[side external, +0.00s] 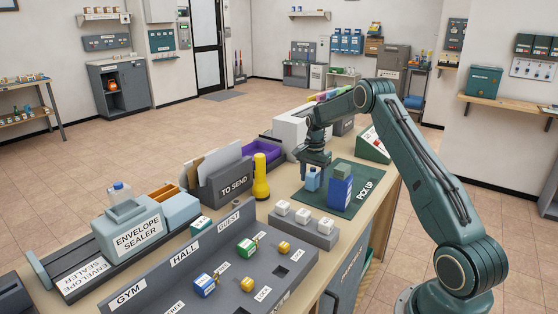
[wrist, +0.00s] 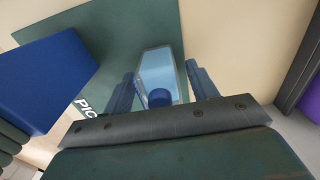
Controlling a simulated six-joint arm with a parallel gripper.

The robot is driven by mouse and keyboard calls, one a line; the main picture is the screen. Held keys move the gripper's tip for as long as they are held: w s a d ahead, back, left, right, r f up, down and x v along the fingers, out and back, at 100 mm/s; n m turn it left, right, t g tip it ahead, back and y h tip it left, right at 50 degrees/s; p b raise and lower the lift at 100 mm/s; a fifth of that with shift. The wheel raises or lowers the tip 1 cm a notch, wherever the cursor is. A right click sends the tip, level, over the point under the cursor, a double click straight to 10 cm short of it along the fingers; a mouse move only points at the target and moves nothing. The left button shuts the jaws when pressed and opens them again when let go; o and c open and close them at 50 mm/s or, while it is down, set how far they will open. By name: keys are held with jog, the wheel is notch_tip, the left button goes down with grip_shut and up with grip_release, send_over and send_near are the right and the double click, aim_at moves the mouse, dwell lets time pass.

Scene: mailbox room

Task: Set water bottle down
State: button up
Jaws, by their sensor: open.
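The water bottle (side external: 312,183) is light blue and stands upright on the dark green PICK UP mat (side external: 347,207). In the wrist view the bottle (wrist: 158,70) shows its dark blue cap towards me, between the two fingers. My gripper (side external: 314,166) is open and sits directly over the bottle. Its fingers (wrist: 160,88) lie on either side of the bottle, with a small gap visible at the right. The bottle's base is hard to make out. The mat also shows in the wrist view (wrist: 110,35).
A blue box (side external: 340,193) with a green top stands on the mat close by; it is also at left in the wrist view (wrist: 52,80). A yellow flashlight (side external: 261,178), a purple tray (side external: 262,150) and a grey block with white cubes (side external: 302,227) are nearby.

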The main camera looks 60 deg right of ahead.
notch_tip(320, 180, up, 12)
jog(key=shift+f, duration=0.25)
dwell(0.3)
dwell(0.4)
jog(key=shift+a+r, duration=0.3)
jog(key=shift+r, duration=0.05)
jog(key=s+a+r+n+t, duration=0.1)
jog(key=s+a+r+n, duration=0.35)
jog(key=a+r, duration=0.5)
jog(key=s+a+r+n+t, duration=0.2)
jog(key=s+a+r+n, duration=0.3)
jog(key=a, duration=0.7)
jog(key=s+a+f+n+t, duration=0.1)
jog(key=s+a+n, duration=0.3)
jog(key=s, duration=0.6)
jog(key=s+a+f+n+t, duration=0.1)
jog(key=s+a+n, duration=0.3)
jog(key=s+a, duration=0.5)
jog(key=shift+s+f+t, duration=0.3)
jog(key=shift+s+f, duration=0.1)
jog(key=shift+s, duration=0.2)
